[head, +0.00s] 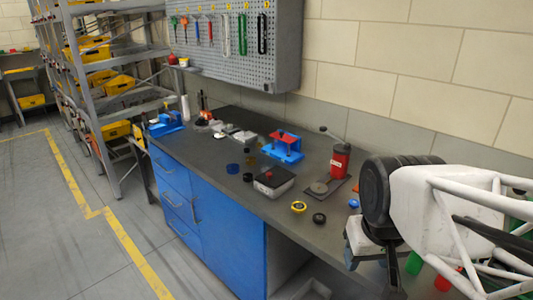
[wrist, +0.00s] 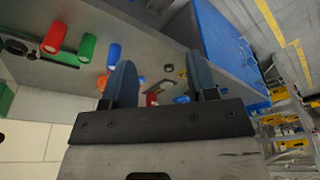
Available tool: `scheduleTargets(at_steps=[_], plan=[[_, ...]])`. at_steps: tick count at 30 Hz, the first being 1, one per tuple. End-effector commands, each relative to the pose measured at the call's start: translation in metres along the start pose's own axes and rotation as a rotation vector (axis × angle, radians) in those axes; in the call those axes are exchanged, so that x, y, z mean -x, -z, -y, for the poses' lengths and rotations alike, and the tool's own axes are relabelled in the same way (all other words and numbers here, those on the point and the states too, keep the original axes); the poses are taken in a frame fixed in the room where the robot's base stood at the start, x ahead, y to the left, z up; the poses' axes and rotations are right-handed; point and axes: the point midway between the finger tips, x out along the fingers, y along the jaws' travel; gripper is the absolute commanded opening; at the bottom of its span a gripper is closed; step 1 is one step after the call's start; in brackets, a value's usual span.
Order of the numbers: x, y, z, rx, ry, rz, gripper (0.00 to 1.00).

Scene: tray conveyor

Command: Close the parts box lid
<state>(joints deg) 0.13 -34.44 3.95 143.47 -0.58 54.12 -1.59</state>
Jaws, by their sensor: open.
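A small grey box with a dark top (head: 273,181) sits near the front edge of the grey bench, with a small red piece on or in it. It is the likeliest parts box. I see no raised lid on it and cannot tell how its lid stands. My gripper is at the right of the head view, partly hidden by my arm, well to the right of this box. In the wrist view my gripper (wrist: 162,80) has its two fingers apart with nothing held between them. A red object (wrist: 152,99) shows beyond the fingers.
A red press (head: 340,160) with a lever stands right of the box, and a blue-and-red fixture (head: 284,146) behind it. A yellow ring (head: 299,207) and a black ring (head: 319,218) lie in front. Red (wrist: 55,37), green (wrist: 87,48) and blue (wrist: 113,55) cylinders are near my gripper.

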Motion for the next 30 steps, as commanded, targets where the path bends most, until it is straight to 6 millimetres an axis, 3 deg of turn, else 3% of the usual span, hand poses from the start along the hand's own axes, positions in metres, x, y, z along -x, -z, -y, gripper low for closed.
scheduleTargets(at_steps=[17,30], plan=[[0.006,0.126,0.013,0.328,0.018,0.048,0.53],[-0.012,0.228,0.031,0.599,0.042,0.082,0.53]])
